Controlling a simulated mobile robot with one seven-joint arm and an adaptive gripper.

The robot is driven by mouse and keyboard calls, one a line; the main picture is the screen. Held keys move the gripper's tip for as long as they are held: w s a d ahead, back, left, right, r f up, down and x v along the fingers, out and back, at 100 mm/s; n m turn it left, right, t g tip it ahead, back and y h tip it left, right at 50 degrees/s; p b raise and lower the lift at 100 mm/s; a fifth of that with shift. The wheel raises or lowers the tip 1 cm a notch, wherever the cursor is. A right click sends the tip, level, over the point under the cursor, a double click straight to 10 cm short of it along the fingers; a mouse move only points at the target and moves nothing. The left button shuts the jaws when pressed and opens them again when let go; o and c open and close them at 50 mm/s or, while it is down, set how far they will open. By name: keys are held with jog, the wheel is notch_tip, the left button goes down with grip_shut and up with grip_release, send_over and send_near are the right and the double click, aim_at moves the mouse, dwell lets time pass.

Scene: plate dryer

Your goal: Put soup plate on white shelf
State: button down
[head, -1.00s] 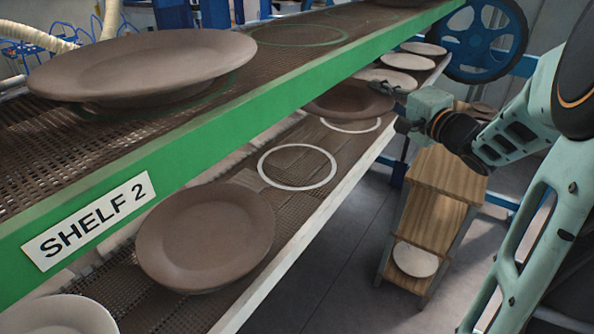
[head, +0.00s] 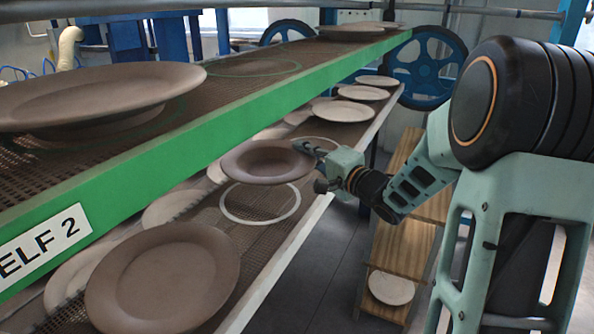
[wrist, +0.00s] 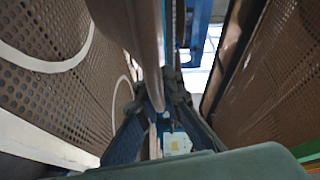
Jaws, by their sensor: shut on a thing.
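A brown soup plate (head: 262,160) is held roughly level by its right rim in my gripper (head: 312,150), above the white-edged lower shelf (head: 288,243). My gripper is shut on the rim. In the wrist view the plate shows edge-on (wrist: 146,40) between the gripper fingers (wrist: 155,110). A white ring (head: 260,203) marked on the lower shelf lies just below the held plate, partly covered by it from the head view. The gap between plate and shelf looks small.
The green upper shelf (head: 200,140) overhangs the lower shelf, with a large brown plate (head: 100,90) on it. Another brown plate (head: 162,278) lies nearer on the lower shelf. Paler plates (head: 342,110) lie farther back. A wooden rack (head: 402,250) stands at right.

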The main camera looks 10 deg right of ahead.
jog(key=shift+w+a+f, duration=0.15)
jog(key=shift+a+f, duration=0.2)
jog(key=shift+a, duration=0.05)
jog(key=f, duration=0.3)
jog(key=shift+w+a+f, duration=0.1)
jog(key=shift+a, duration=0.25)
jog(key=shift+f, duration=0.3)
jog(key=shift+f, duration=0.1)
jog(key=c, duration=2.5)
grip_release()
jog(key=shift+f+b, duration=0.2)
jog(key=shift+b, duration=0.1)
jog(key=shift+c, duration=0.2)
jog(key=o, duration=0.4)
jog(key=shift+o, duration=0.2)
jog(key=shift+r, duration=0.1)
